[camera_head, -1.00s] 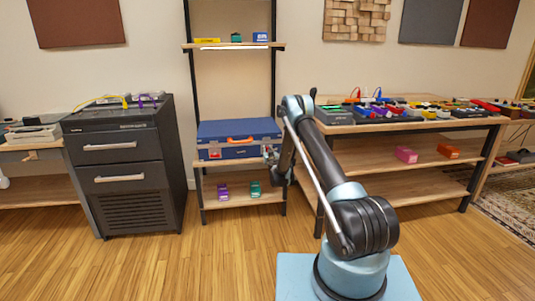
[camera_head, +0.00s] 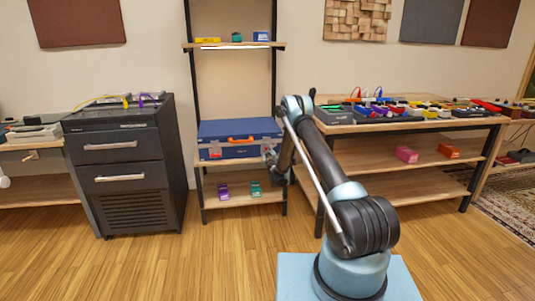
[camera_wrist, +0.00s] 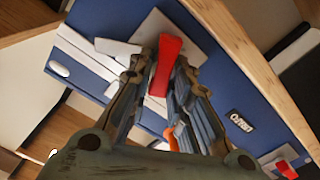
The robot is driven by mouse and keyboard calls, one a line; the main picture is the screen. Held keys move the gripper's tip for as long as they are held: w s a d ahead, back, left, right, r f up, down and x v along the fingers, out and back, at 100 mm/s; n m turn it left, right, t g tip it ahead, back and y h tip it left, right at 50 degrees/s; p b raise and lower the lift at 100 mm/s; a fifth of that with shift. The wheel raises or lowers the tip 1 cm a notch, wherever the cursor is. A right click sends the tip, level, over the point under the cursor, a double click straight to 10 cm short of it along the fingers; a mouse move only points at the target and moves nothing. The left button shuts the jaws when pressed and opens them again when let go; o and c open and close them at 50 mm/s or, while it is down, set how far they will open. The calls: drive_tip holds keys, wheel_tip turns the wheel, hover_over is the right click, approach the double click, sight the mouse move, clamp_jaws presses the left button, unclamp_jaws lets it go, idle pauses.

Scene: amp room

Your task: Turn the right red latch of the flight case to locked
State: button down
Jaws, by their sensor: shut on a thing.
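The blue flight case (camera_head: 240,130) lies on the middle shelf of the rack, with an orange handle (camera_head: 241,140) at its front. In the wrist view the right red latch (camera_wrist: 166,62) sits on a pale plate on the blue case front. My gripper (camera_wrist: 158,76) has its fingers on both sides of this latch and is shut on it. In the head view my gripper (camera_head: 271,155) is at the case's right front and hides the latch. The left red latch (camera_head: 214,150) shows there, and also at the wrist view's lower right (camera_wrist: 287,168).
Purple (camera_head: 223,190) and green (camera_head: 256,188) boxes stand on the lower shelf. A dark drawer cabinet (camera_head: 128,150) is at the left. A wooden table (camera_head: 430,125) with several pedals is at the right. The shelf's wooden edge (camera_wrist: 255,62) runs close to the gripper.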

drive_tip(key=n, duration=0.4)
drive_tip(key=a+n, duration=0.1)
drive_tip(key=n, duration=0.1)
drive_tip(key=shift+s+f+n, duration=0.15)
drive_tip(key=shift+f+n, duration=0.15)
drive_tip(key=shift+f, duration=0.05)
drive_tip(key=n, duration=0.6)
drive_tip(key=shift+s+a+f, duration=0.1)
drive_tip(key=shift+a+f, duration=0.05)
drive_tip(key=shift+f, duration=0.2)
drive_tip(key=c, duration=1.5)
unclamp_jaws()
drive_tip(key=shift+f, duration=0.1)
drive_tip(key=shift+c, duration=0.2)
